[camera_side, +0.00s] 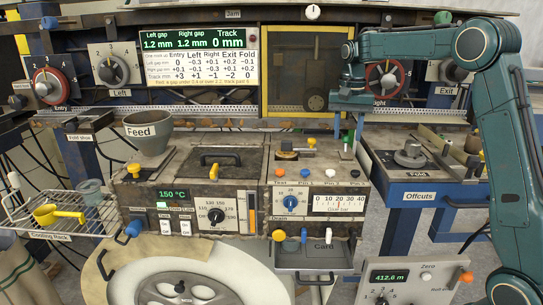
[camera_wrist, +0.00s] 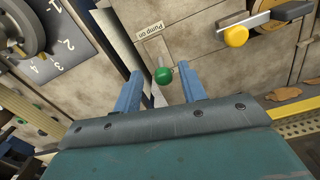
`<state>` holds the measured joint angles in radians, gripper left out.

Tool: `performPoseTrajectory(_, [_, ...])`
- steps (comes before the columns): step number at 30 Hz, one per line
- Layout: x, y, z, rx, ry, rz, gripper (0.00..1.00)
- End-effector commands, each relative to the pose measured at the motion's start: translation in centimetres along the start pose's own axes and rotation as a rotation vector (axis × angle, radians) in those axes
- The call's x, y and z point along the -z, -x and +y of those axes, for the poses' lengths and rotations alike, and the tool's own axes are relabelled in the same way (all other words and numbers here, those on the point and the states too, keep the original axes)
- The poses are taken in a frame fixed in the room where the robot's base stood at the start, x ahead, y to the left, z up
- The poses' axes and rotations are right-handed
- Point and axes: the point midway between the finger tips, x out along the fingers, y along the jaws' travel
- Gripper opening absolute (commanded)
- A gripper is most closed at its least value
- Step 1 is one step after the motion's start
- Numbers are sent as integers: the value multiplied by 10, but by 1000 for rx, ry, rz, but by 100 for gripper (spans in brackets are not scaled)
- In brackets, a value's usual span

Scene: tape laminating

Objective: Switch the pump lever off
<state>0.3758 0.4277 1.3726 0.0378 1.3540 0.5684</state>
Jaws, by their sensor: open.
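The pump lever (camera_wrist: 163,75) shows in the wrist view as a short stem with a round green knob, below an upside-down label reading "Pump on" (camera_wrist: 151,31). My gripper (camera_wrist: 160,76) is open, with one blue finger on each side of the knob in the picture. Gaps show between the knob and both fingers, and nothing is held. I cannot tell how far the fingertips are from the panel.
In the wrist view, a yellow-knobbed lever (camera_wrist: 236,36) stands to the right and a numbered dial (camera_wrist: 25,28) to the upper left. In the side view, the red Right dial (camera_side: 387,78) is just behind my wrist, and the Offcuts table (camera_side: 420,196) stands to the right.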

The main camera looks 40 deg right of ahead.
Motion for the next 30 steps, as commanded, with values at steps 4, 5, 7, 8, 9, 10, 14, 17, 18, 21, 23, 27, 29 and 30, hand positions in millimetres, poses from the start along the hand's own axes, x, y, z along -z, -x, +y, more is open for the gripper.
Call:
performPoseTrajectory(4, [0, 20, -1, 2, 1, 3, 41])
performPoseTrajectory(5, [0, 24, 0, 1, 1, 2, 41])
performPoseTrajectory(7, [0, 31, -1, 1, 1, 2, 41])
performPoseTrajectory(8, [0, 33, -1, 0, 1, 1, 41])
performPoseTrajectory(9, [0, 36, 0, 0, 1, 1, 41])
performPoseTrajectory(10, [0, 39, -1, 0, 2, 1, 41])
performPoseTrajectory(14, [0, 44, 0, 0, 1, -1, 41])
performPoseTrajectory(17, [0, 46, 0, 0, 1, -1, 41])
performPoseTrajectory(18, [0, 46, 0, 0, 1, -1, 41])
performPoseTrajectory(21, [0, 46, 0, 0, 1, -1, 41])
performPoseTrajectory(23, [0, 46, 0, 0, 1, -1, 41])
performPoseTrajectory(27, [-1, 47, 0, 0, 4, 0, 41])
performPoseTrajectory(29, [-3, 48, 0, 1, 9, 2, 41])
performPoseTrajectory(30, [-5, 48, 0, 3, 15, 4, 41])
